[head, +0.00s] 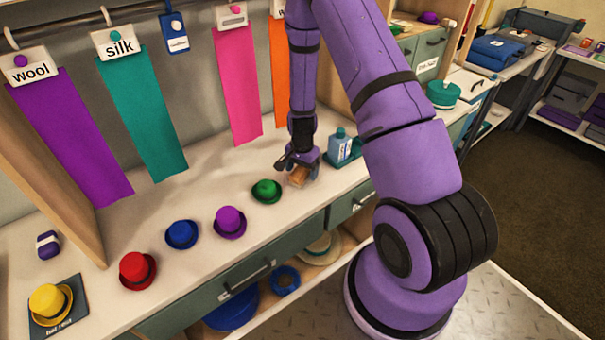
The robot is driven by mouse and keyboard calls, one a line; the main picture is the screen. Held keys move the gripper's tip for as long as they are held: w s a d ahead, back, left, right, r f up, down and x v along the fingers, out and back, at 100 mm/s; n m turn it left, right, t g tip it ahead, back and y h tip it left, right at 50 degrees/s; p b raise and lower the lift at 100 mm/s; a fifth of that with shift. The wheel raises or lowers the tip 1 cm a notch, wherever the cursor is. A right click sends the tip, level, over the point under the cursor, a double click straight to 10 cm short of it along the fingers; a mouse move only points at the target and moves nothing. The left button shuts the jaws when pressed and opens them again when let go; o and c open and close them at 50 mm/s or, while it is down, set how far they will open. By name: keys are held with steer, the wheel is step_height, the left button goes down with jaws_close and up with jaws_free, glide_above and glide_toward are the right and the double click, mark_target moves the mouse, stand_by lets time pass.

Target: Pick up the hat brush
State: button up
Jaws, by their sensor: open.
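A small brown wooden block-like thing, which looks like the hat brush (298,177), lies on the pale counter right of the green hat. My gripper (297,168) points down right over it, with its fingers around or just above it. The gripper is open. Its fingers and wrist hide part of the brush, and I cannot tell whether they touch it.
A green hat (266,191) stands close left of the gripper; purple (229,222), blue (182,234) and red (137,270) hats follow leftward. A yellow hat (48,304) sits on the hat rest. A blue bottle (341,146) stands in a teal tray close right. Cloth strips hang behind.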

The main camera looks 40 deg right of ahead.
mark_target(302, 169)
steer(key=shift+f, duration=0.5)
steer(key=c, duration=1.1)
steer(key=shift+r, duration=0.1)
step_height(302, 169, up, 10)
steer(key=shift+f, duration=0.1)
